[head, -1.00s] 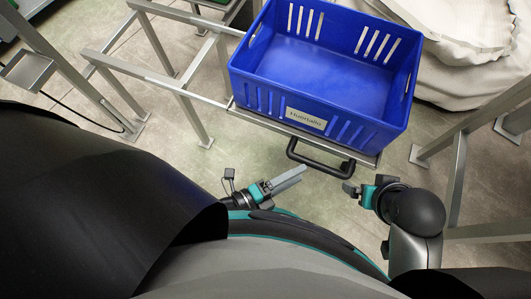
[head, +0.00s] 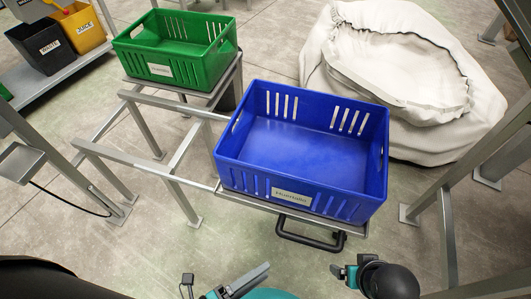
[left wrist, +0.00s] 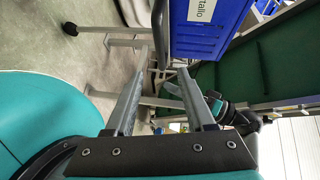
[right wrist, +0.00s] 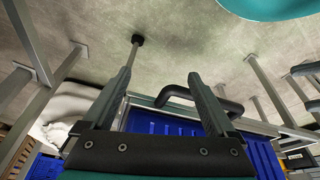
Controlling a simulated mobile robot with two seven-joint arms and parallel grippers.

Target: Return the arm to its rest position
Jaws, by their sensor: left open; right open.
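My left gripper (head: 250,279) is at the bottom edge of the head view, below the blue crate, with its grey fingers pointing up and right. In the left wrist view (left wrist: 162,78) its two fingers stand apart with nothing between them. My right gripper (head: 340,271) is to its right in the head view, just below the black handle. In the right wrist view (right wrist: 160,78) its fingers are also apart and empty. Most of both arms is out of the head view.
A labelled blue crate (head: 230,166) rests on a metal frame with a black handle (head: 308,239). A green crate (head: 190,80) stands behind it on the left. A white sack (head: 335,95) lies at right. Metal posts stand at both sides.

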